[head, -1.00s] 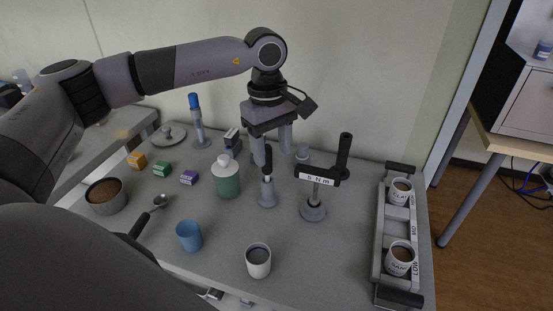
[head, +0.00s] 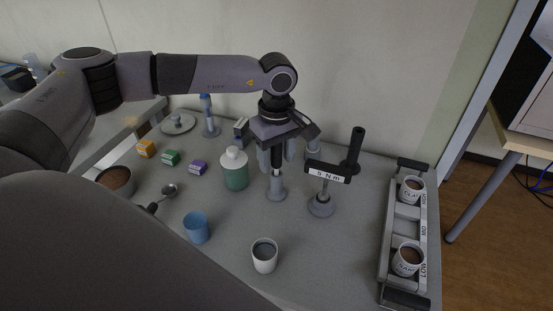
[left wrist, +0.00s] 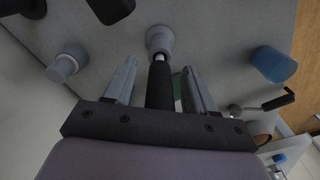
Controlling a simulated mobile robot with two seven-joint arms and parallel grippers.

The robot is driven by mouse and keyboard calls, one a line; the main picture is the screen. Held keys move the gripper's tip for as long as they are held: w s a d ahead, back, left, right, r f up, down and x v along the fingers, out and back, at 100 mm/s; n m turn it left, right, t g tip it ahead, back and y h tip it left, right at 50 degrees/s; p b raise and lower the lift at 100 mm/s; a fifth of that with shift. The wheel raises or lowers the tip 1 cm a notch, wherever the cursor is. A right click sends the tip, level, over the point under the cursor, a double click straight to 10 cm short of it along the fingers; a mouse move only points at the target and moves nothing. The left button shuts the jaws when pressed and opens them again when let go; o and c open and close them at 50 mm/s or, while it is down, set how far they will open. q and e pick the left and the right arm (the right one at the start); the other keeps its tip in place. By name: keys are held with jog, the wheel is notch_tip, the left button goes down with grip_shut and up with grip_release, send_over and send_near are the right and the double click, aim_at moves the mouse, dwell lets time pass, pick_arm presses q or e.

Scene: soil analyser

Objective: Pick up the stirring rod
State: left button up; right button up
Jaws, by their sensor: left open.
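The stirring rod, as I take it, shows a black handle (head: 277,158) and stands upright in a small grey holder (head: 276,188). In the left wrist view the black handle (left wrist: 160,86) runs between my fingers, with the pale round holder (left wrist: 160,40) beyond the tips. My left gripper (head: 277,160) is open, pointing down from above, with one finger on each side of the handle. The fingers also show in the left wrist view (left wrist: 158,75), and gaps remain between them and the handle. The rod's lower end is hidden in the holder. My right gripper is not in view.
Close by stand a green bottle (head: 234,173), a "5 N m" T-handled tool (head: 325,174) and a black-handled tool (head: 354,150). A blue cup (head: 197,229) and white cup (head: 264,257) stand in front. A rack (head: 386,245) with cups is at right.

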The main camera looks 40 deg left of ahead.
pick_arm(q)
grip_shut()
jog(key=shift+r, duration=0.15)
notch_tip(320, 180, up, 20)
jog(key=shift+b, duration=0.4)
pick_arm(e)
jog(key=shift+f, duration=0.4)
